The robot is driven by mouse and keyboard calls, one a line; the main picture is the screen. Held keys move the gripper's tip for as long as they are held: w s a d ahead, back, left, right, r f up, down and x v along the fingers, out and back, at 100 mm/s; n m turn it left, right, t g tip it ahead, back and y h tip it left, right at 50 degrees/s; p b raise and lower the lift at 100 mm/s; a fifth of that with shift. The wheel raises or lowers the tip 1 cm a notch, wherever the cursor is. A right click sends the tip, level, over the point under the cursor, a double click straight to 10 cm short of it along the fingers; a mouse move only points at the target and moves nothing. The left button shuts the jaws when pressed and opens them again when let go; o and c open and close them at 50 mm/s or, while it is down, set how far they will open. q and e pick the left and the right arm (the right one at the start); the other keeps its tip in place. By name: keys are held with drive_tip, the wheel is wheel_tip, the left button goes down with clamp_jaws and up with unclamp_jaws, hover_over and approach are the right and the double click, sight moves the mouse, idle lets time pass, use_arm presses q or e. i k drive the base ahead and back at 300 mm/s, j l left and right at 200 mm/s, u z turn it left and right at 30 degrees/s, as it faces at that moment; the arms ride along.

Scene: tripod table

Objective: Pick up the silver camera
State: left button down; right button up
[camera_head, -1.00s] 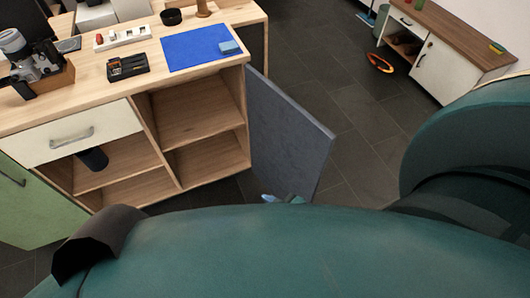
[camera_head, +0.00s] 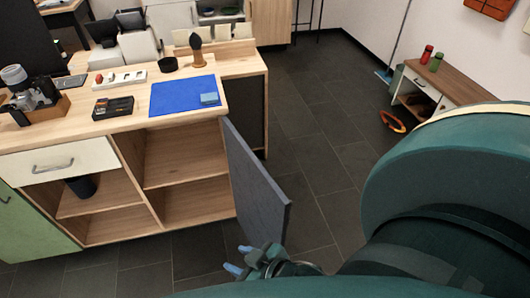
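A cluster of black and silver camera gear stands at the far left of the wooden counter (camera_head: 140,128). The silver camera (camera_head: 42,93) seems to be part of it, in or behind a small wooden tray (camera_head: 50,109); dark parts overlap, so its outline is hard to tell. My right gripper (camera_head: 237,261) is low, in front of the counter by the open grey door's lower edge. Its two light-blue fingertips are apart with nothing seen between them. It is far below and to the right of the camera. My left gripper is not in view.
The grey cabinet door (camera_head: 257,190) stands open into the floor space. A blue mat (camera_head: 180,97), a black case (camera_head: 113,107) and a white power strip (camera_head: 120,78) lie on the counter. Clear floor (camera_head: 315,150) lies right of the door.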

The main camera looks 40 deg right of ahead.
sight(28, 104)
drive_tip(key=k+l, duration=0.15)
drive_tip(key=l, duration=0.25)
drive_tip(key=k+l+u, duration=0.1)
drive_tip(key=l, duration=0.3)
drive_tip(key=k+l, duration=0.3)
drive_tip(key=k+l+u, duration=0.1)
drive_tip(key=l, duration=0.4)
drive_tip(key=k+l, duration=0.25)
drive_tip(key=i+u, duration=0.55)
drive_tip(key=i+j+z, duration=0.1)
drive_tip(key=z, duration=0.25)
drive_tip(key=j+z, duration=0.1)
drive_tip(key=z, duration=0.25)
drive_tip(key=i+j+z, duration=0.1)
drive_tip(key=z, duration=0.25)
drive_tip(key=j+z, duration=0.3)
drive_tip(key=j, duration=0.25)
drive_tip(key=j+z, duration=0.35)
drive_tip(key=j, duration=0.2)
drive_tip(key=j+z, duration=0.1)
drive_tip(key=j, duration=0.45)
drive_tip(key=k+j+z, duration=0.15)
drive_tip(key=j, duration=0.35)
drive_tip(key=i, duration=0.05)
